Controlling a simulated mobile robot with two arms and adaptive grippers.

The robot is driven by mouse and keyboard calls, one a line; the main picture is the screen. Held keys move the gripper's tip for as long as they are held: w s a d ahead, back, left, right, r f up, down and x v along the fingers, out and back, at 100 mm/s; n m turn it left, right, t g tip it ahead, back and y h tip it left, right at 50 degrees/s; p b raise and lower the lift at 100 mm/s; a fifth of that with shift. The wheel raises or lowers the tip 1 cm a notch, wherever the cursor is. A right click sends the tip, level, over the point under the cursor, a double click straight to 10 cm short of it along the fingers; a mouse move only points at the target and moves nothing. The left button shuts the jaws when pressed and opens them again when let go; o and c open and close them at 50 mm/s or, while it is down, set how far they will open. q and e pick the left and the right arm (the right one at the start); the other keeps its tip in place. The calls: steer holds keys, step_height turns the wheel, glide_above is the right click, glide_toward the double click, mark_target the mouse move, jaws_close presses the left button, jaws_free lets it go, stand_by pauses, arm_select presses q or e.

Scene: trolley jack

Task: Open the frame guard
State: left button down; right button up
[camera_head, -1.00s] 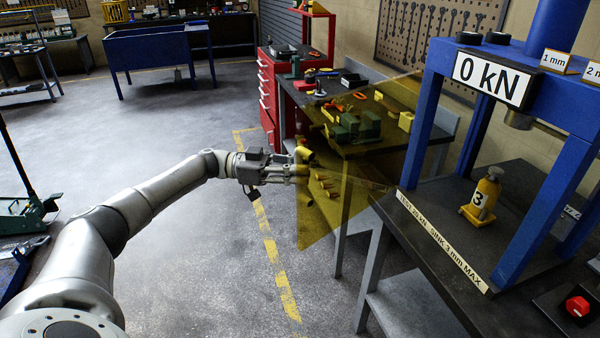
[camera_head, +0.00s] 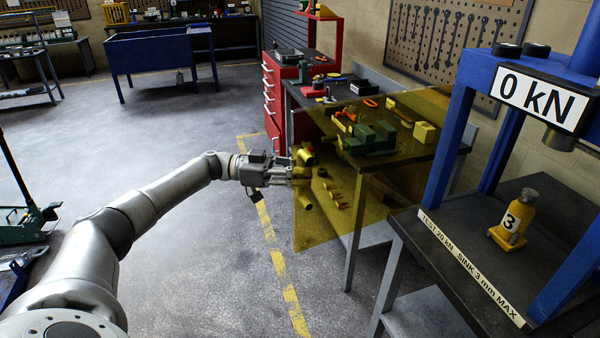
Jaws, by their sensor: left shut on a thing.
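The frame guard is a see-through yellow panel (camera_head: 318,228) standing out from the left side of the blue press frame (camera_head: 445,145). It is swung away from the frame's front, which is uncovered. A yellow handle (camera_head: 306,202) sits at the guard's free left edge. My left gripper (camera_head: 300,173) is at this handle and shut on it, with the fingers partly hidden against the yellow. My right gripper is not in view.
A yellow bottle jack (camera_head: 511,224) marked 3 stands on the press table (camera_head: 455,215). A bench (camera_head: 375,162) with green and yellow parts shows behind the guard. A red tool cabinet (camera_head: 271,105) stands beyond.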

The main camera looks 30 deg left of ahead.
arm_select(q)
steer(key=c, duration=1.4)
jaws_free()
steer(key=shift+o, duration=0.2)
steer(key=v, duration=1.2)
